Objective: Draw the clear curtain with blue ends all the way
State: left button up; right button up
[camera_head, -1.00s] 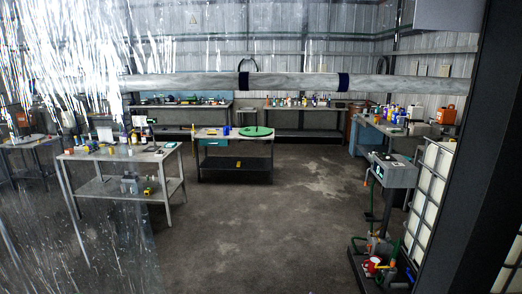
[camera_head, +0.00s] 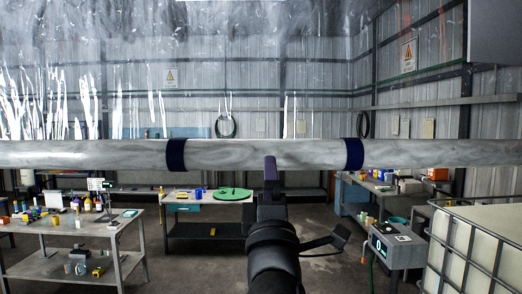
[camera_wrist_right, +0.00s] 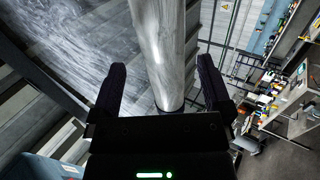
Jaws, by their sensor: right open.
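A pale, translucent horizontal roll (camera_head: 110,154) with dark blue bands (camera_head: 353,154) spans the head view. Clear, streaked sheeting (camera_head: 250,40) shows above it, looking like part of the curtain; how the two join is unclear. My right gripper (camera_head: 271,172) rises from below in front of the roll, between the two blue bands. In the right wrist view, its two dark fingers (camera_wrist_right: 162,66) stand apart on either side of the roll (camera_wrist_right: 160,40), open around it. Whether they touch it is unclear. One blue band (camera_wrist_right: 170,106) shows near the gripper body. My left gripper is not in view.
A bench with lab items (camera_head: 75,232) stands at left. A table with a green disc (camera_head: 205,198) stands behind my right arm. A grey display box (camera_head: 397,248) and a caged white tank (camera_head: 480,245) are at right. Open floor shows between them.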

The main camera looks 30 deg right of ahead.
jog(key=p+x, duration=0.3)
jog(key=x, duration=0.4)
jog(key=shift+w+d+r, duration=0.1)
jog(key=shift+w+r, duration=0.05)
jog(key=shift+w, duration=0.05)
jog(key=shift+c, duration=0.4)
grip_shut()
jog(key=shift+f, duration=0.2)
